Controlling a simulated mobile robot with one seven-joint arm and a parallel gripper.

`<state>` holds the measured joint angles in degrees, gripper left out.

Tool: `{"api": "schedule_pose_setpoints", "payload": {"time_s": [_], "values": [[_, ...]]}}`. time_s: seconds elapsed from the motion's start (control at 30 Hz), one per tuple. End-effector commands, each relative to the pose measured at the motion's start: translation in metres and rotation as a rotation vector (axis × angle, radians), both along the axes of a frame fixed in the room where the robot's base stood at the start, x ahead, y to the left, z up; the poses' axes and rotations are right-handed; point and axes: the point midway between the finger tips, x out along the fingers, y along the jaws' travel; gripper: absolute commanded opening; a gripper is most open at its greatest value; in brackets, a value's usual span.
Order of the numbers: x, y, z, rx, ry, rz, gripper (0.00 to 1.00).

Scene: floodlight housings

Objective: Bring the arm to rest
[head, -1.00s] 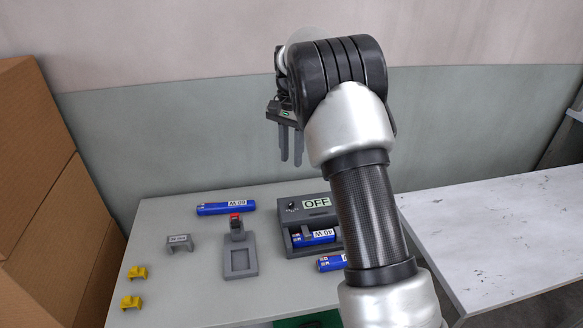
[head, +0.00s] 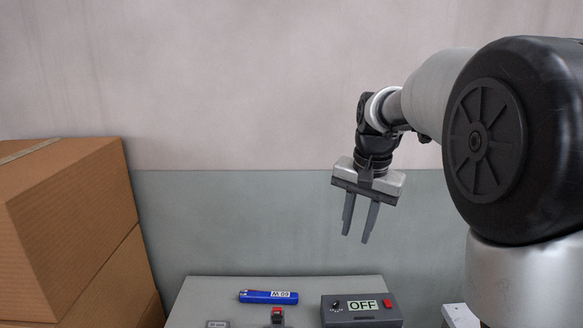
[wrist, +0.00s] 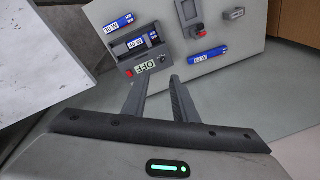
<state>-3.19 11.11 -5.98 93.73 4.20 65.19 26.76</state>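My gripper (head: 357,238) hangs with its fingers pointing down above the back of the grey table. Its two fingers are apart with nothing between them. The wrist view also shows the empty fingers (wrist: 158,88), pointing toward the table. My arm reaches in from the right side of the head view and is clear of the table and the objects on it.
The grey table (head: 215,292) holds a blue 60 W module (head: 268,297), a grey box (head: 338,316) labelled OFF with a red button, and a grey stand (wrist: 188,13). The wrist view shows a 40 W module (wrist: 138,44) in the box and a 30 W module (wrist: 118,23) beside it. Cardboard boxes (head: 70,230) stand left.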

Motion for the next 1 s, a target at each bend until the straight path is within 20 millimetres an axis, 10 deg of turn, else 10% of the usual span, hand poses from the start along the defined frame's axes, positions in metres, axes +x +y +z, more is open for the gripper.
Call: {"api": "schedule_pose_setpoints", "payload": {"time_s": [0.3, 0.6, 1.0], "values": [[-0.123, 0.004, 0.062, -0.061, -0.161, 0.234, 0.26], [-0.218, 0.006, 0.057, -0.167, -0.282, 0.433, 0.26], [-0.246, 0.005, 0.043, -0.216, -0.316, 0.502, 0.26]]}}
